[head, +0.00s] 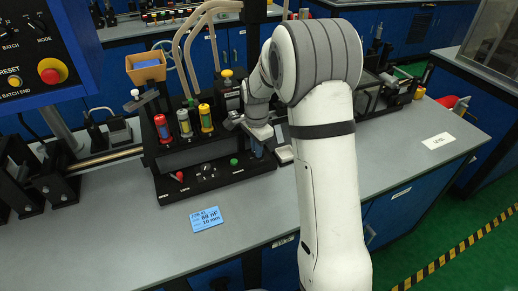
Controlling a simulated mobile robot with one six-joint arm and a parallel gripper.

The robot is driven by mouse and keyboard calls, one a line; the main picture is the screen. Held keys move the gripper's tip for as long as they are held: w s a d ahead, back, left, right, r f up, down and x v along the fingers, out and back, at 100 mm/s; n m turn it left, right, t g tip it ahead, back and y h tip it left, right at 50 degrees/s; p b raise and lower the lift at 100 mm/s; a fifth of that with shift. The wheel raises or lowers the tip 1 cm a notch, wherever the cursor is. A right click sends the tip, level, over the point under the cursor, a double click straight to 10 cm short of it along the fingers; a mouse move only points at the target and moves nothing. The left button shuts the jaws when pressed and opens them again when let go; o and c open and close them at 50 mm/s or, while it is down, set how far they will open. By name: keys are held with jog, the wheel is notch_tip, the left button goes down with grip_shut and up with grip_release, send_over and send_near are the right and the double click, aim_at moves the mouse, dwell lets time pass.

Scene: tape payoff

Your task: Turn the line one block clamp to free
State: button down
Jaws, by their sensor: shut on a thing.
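My gripper (257,137) is at the right end of this station, pointing down, just right of the yellow cylinder. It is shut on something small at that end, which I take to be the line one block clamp. The jaws and arm hide most of it, so its turn position cannot be told. A blue part shows just below the jaws.
A blue label card (206,219) lies on the bench in front of the station. A control panel (45,55) with a red button is at upper left. Beige hoses (188,45) rise behind the station. The bench front (250,225) and right side near a white label (438,141) are clear.

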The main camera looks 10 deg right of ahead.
jog(key=shift+w+a+r+m, duration=0.1)
jog(key=shift+w+m, duration=0.1)
jog(key=shift+m, duration=0.8)
jog(key=c, duration=1.5)
grip_release()
notch_tip(320, 180, up, 8)
jog(key=shift+f+b, duration=0.15)
jog(key=shift+b, duration=0.15)
